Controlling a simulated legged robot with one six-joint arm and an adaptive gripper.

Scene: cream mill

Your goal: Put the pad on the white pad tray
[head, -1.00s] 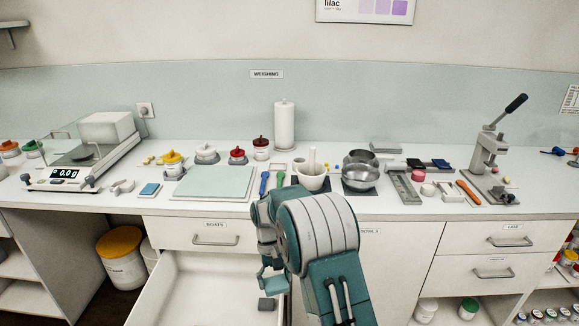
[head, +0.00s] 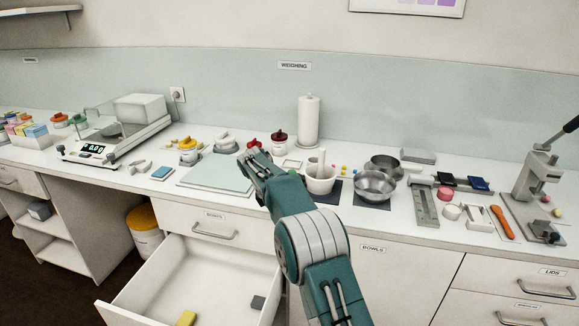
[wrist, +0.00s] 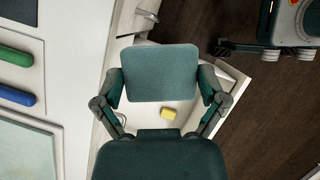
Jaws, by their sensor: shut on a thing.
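In the wrist view, a flat grey-teal square pad with rounded corners (wrist: 160,72) sits between the two fingers of my gripper (wrist: 160,88), which is shut on it. In the head view, my gripper (head: 255,165) is raised over the bench front, at the right side of the pale green mat (head: 210,178). The held pad cannot be made out there. A white tray (head: 32,142) holding yellow, pink and blue pieces stands on the bench at the far left, well away from my gripper. I cannot tell for certain whether it is the pad tray.
An open drawer (head: 205,278) below holds a yellow block (head: 186,318) and a grey block (head: 258,302). The balance (head: 110,135) and a blue block (head: 162,173) are left of the mat. A mortar (head: 320,180) and metal bowls (head: 375,187) stand to the right.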

